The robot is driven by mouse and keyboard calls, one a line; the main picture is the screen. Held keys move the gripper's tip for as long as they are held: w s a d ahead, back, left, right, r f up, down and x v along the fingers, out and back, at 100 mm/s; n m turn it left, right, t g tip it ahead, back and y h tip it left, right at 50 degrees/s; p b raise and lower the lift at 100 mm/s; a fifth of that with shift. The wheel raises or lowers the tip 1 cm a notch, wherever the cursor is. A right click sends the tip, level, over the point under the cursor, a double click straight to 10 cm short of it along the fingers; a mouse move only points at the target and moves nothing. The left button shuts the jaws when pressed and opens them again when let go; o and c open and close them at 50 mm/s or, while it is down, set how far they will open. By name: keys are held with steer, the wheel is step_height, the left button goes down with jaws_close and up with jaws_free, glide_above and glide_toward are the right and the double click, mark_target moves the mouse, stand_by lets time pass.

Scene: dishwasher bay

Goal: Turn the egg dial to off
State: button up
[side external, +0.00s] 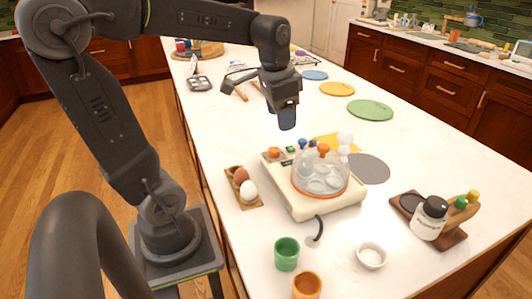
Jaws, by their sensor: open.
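The egg cooker has a cream base (308,206) and a clear dome (321,172) with an orange knob (323,149) on top. Cups show through the dome. The dial's setting is too small to read. My gripper (287,122) points down above the counter, a little beyond and above the dial, apart from it. It is open and nothing shows in it; its fingers overlap in this view.
A wooden tray with eggs (248,191) lies left of the cooker. A green cup (287,253), an orange cup (306,286) and a white bowl (371,256) stand nearer. A jar (430,218) stands at right. A grey disc (369,168) lies beside the cooker. The far counter has free room.

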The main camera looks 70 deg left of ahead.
steer(key=s+d+f+n+t, duration=0.1)
steer(key=s+d+f+t, duration=0.1)
steer(key=s+d, duration=0.6)
steer(key=shift+d+t+h, duration=0.4)
steer(key=shift+d+t, duration=0.5)
steer(key=shift+d, duration=0.45)
steer(key=shift+w, duration=0.1)
